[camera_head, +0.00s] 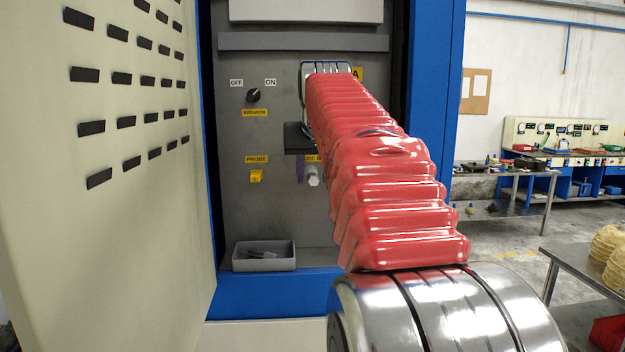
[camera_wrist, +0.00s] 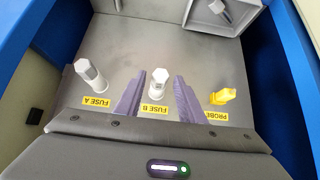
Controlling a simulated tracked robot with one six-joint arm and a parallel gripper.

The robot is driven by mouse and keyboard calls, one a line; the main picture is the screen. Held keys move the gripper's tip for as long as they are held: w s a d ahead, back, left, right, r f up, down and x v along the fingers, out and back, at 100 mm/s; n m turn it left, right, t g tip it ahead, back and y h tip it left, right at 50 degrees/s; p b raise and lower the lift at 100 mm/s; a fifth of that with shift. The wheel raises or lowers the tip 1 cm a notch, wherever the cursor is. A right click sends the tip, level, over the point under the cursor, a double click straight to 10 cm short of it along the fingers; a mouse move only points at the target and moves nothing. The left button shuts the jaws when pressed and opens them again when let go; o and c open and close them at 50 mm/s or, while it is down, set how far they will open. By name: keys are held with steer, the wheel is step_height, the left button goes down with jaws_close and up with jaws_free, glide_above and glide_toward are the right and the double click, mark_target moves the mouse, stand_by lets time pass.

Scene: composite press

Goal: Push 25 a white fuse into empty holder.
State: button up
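A white fuse (camera_wrist: 158,82) sticks out of the panel at the FUSE B label, which also shows in the head view with a pale fuse end (camera_head: 313,178). A second white fuse (camera_wrist: 90,76) stands at the FUSE A label, to the left in the wrist view; my arm hides it in the head view. My gripper (camera_wrist: 158,96) is open, its purple fingers on either side of the FUSE B fuse with visible gaps. How deep each fuse sits, I cannot tell. No empty holder is visible.
A yellow probe piece (camera_wrist: 223,96) is beside the right finger. A grey tray (camera_head: 264,264) with dark items is at the cabinet's lower left. The breaker knob (camera_head: 253,95) is above the probe. An open vented door (camera_head: 110,200) bounds the left.

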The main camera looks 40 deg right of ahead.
steer(key=shift+o, duration=0.7)
steer(key=shift+r, duration=0.1)
steer(key=v, duration=1.3)
steer(key=shift+s+a+r, duration=0.15)
steer(key=shift+s+a, duration=0.05)
steer(key=shift+w, duration=0.1)
